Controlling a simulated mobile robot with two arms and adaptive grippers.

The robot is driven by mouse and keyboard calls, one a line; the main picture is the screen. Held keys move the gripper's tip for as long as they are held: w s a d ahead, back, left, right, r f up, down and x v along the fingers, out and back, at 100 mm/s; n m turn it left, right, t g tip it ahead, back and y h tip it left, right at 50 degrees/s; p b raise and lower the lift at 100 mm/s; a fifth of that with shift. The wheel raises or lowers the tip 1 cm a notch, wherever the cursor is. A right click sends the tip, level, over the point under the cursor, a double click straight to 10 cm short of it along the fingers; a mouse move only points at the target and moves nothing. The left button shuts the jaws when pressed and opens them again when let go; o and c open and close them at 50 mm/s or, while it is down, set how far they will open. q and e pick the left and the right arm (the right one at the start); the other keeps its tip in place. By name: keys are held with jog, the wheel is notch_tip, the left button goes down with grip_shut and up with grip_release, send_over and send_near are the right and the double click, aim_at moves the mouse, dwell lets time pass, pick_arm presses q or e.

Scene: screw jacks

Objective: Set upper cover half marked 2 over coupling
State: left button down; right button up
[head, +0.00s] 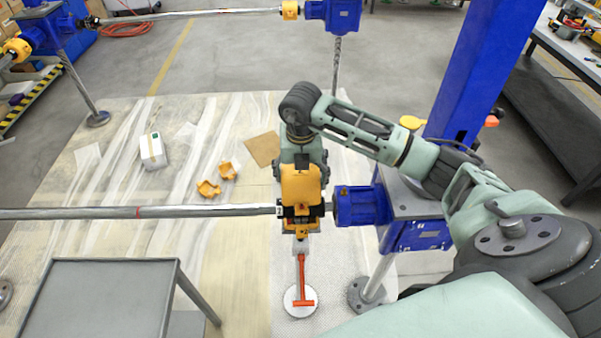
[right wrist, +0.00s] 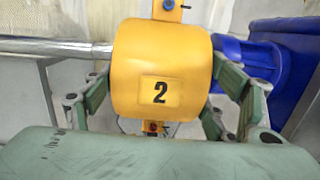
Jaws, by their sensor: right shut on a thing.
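The yellow upper cover half marked 2 (head: 301,184) is in my right gripper, at the coupling between the shaft (head: 150,212) and the blue gearbox (head: 360,205). In the right wrist view the cover half (right wrist: 162,68) shows its number 2 face, with the gripper fingers (right wrist: 165,98) on both sides of it. A yellow and dark part (head: 299,211) shows just below it at the shaft's end. The coupling itself is mostly hidden, so I cannot tell whether the cover is seated. My left gripper is not in view.
Two yellow cover pieces (head: 208,189) (head: 228,171) and a white box (head: 153,150) lie on the floor sheeting. A grey table (head: 100,295) stands at front left. An orange T-shaped tool (head: 302,285) is over a round plate. A blue column (head: 475,70) rises at right.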

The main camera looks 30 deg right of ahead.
aim_at(301, 176)
jog(key=shift+f+b, duration=3.4)
jog(key=shift+f, duration=1.15)
jog(key=shift+s+f, duration=0.15)
jog(key=shift+f, duration=0.05)
jog(key=o, duration=1.6)
jog(key=shift+c, duration=0.2)
jog(key=shift+r, duration=0.1)
jog(key=r, duration=0.8)
jog(key=s+r, duration=0.1)
jog(key=r, duration=0.3)
jog(key=shift+a, duration=0.4)
jog(key=shift+s+f, duration=0.1)
